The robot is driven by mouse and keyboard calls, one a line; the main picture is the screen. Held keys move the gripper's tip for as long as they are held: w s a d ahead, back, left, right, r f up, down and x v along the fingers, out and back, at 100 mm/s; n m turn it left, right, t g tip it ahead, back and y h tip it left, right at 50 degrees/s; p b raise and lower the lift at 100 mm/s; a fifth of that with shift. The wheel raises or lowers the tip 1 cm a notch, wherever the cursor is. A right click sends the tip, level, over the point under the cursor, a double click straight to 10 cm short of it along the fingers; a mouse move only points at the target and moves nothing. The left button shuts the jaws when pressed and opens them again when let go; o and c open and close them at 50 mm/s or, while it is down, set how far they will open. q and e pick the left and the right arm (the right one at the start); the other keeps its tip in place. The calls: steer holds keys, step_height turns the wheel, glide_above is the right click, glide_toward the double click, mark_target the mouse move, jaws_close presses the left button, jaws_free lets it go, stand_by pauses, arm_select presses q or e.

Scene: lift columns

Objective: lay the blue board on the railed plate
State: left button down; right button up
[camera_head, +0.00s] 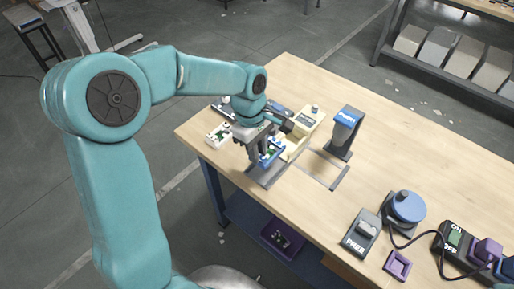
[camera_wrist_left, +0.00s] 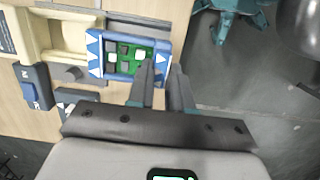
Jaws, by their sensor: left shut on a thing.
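The blue board (camera_wrist_left: 95,58) shows in the left wrist view, with a green middle, small dark and grey parts and white arrowheads at its ends. In the head view the board (camera_head: 272,154) is partly hidden by my left gripper (camera_head: 262,152). In the left wrist view the left gripper (camera_wrist_left: 163,82) has its fingers at the board's near right edge, shut on it. The grey railed plate (camera_head: 264,176) shows at the table's front edge under the gripper; its grey edge also shows beyond the board (camera_wrist_left: 140,24). I cannot tell whether board and plate touch. My right gripper is out of view.
A cream tray (camera_head: 296,147) stands beside the plate, with a blue-topped press (camera_head: 346,128) further right. A white box (camera_head: 218,134) with green marks stands left of the gripper. Several controls, including a blue knob (camera_head: 408,206), sit at the right.

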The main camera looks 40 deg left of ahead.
arm_select(q)
steer(key=shift+f+b, duration=2)
steer(key=shift+f, duration=0.9)
steer(key=shift+f+b, duration=0.45)
steer(key=shift+f, duration=0.1)
steer(key=c, duration=0.5)
jaws_free()
steer(key=shift+r+p, duration=2.45)
steer(key=shift+r, duration=0.65)
steer(key=shift+f, duration=0.1)
